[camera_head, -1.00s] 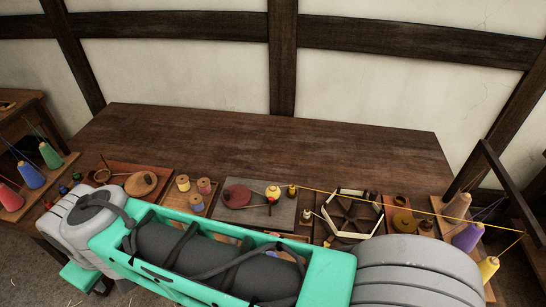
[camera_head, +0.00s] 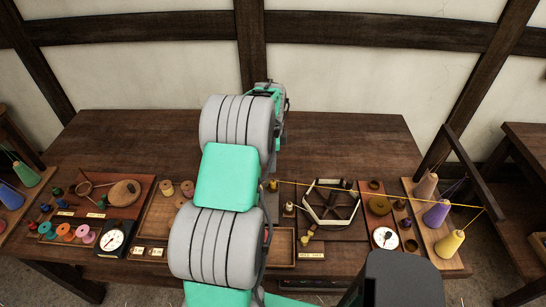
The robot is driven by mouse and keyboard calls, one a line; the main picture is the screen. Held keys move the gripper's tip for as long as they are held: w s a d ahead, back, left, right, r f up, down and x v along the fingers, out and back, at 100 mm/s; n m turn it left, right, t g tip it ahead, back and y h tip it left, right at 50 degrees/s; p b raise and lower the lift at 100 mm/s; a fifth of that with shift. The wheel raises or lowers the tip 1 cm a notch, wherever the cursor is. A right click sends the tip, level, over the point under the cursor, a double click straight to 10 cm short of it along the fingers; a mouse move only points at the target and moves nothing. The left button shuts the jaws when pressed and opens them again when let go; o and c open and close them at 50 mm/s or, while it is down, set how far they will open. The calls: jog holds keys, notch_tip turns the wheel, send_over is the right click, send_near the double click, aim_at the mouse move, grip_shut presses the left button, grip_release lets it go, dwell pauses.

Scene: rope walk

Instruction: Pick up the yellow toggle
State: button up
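I cannot make out the yellow toggle for certain. A small pale yellow piece (camera_head: 309,235) lies below the hexagonal winder (camera_head: 330,204), too small to identify. A small golden peg (camera_head: 273,185) stands just right of my arm, where a yellow thread begins. My arm rises across the middle of the view and covers part of the table, including most of the grey board. Its far end is above the back of the table. My gripper's fingers are hidden behind the arm, so nothing shows of what they hold.
The wooden table (camera_head: 340,140) is bare at the back. Left are a tray with a round wooden piece (camera_head: 124,192), coloured spools (camera_head: 65,232) and a white dial (camera_head: 114,239). Right are another dial (camera_head: 384,238) and thread cones (camera_head: 450,243). The taut yellow thread (camera_head: 420,199) crosses the right side.

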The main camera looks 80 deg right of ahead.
aim_at(273, 181)
notch_tip(273, 181, down, 11)
jog(key=b, duration=0.6)
jog(key=shift+s+f, duration=0.1)
jog(key=shift+c, duration=0.4)
grip_shut()
jog(key=shift+r+p, duration=1.85)
jog(key=shift+r, duration=2.25)
